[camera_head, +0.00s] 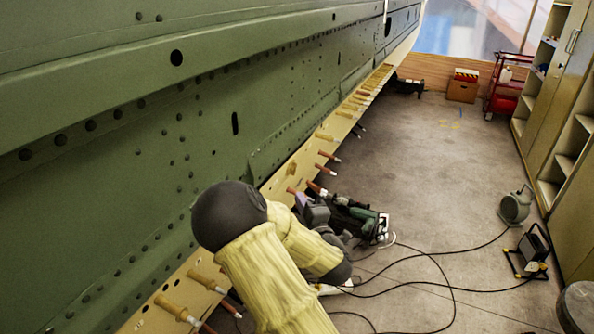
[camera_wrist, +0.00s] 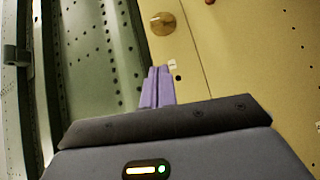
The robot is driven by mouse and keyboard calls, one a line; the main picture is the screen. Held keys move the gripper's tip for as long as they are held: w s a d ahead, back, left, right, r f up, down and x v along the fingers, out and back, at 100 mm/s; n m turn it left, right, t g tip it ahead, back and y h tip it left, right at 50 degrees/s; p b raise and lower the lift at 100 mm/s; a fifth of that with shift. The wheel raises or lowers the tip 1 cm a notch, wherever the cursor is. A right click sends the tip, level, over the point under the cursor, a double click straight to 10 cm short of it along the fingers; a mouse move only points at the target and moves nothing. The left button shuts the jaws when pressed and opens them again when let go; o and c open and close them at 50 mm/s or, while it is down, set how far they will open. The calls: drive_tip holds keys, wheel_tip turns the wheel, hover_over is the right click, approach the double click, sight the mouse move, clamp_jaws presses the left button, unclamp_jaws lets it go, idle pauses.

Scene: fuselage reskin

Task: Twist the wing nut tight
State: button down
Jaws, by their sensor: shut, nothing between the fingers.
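My gripper (camera_wrist: 157,72) shows in the wrist view as two purple fingers pressed together, with nothing between them. It points at the pale yellow panel (camera_wrist: 220,60) beside the green fuselage skin. A round brass-coloured fastener head (camera_wrist: 163,23) stands on that panel, beyond the fingertips and apart from them. I cannot make out wings on it, so I cannot tell whether it is the wing nut. In the head view my gripper (camera_head: 299,200) is beside the yellow edge strip (camera_head: 283,181), partly hidden by my arm. No wing nut is clear there.
Several tan and red-brown pegs (camera_head: 328,156) stick out from the yellow strip along the green fuselage (camera_head: 120,130). Cables (camera_head: 440,280) run over the floor.

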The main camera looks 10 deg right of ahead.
drive_tip(key=shift+a, duration=0.15)
drive_tip(key=shift+w, duration=0.1)
drive_tip(key=p, duration=0.2)
approach(290, 164)
drive_tip(key=w+a, duration=0.2)
drive_tip(key=shift+a+r, duration=0.3)
drive_tip(key=shift+a, duration=0.1)
drive_tip(key=shift+w+d+f+p, duration=0.1)
drive_tip(key=shift+w+d+p, duration=0.1)
drive_tip(key=shift+w+d, duration=0.35)
drive_tip(key=shift+w+d+f+p, duration=0.1)
drive_tip(key=shift+w+d+p, duration=0.15)
drive_tip(key=shift+w, duration=0.5)
drive_tip(key=shift+w+d+f+p, duration=0.1)
drive_tip(key=shift+w+d+p, duration=0.1)
drive_tip(key=shift+w+d, duration=0.3)
drive_tip(key=shift+w+a, duration=0.1)
drive_tip(key=shift+a, duration=0.05)
drive_tip(key=shift+a+r, duration=0.1)
drive_tip(key=shift+a, duration=0.05)
drive_tip(key=shift+a, duration=0.1)
drive_tip(key=shift+r+p, duration=0.15)
drive_tip(key=shift+p, duration=0.15)
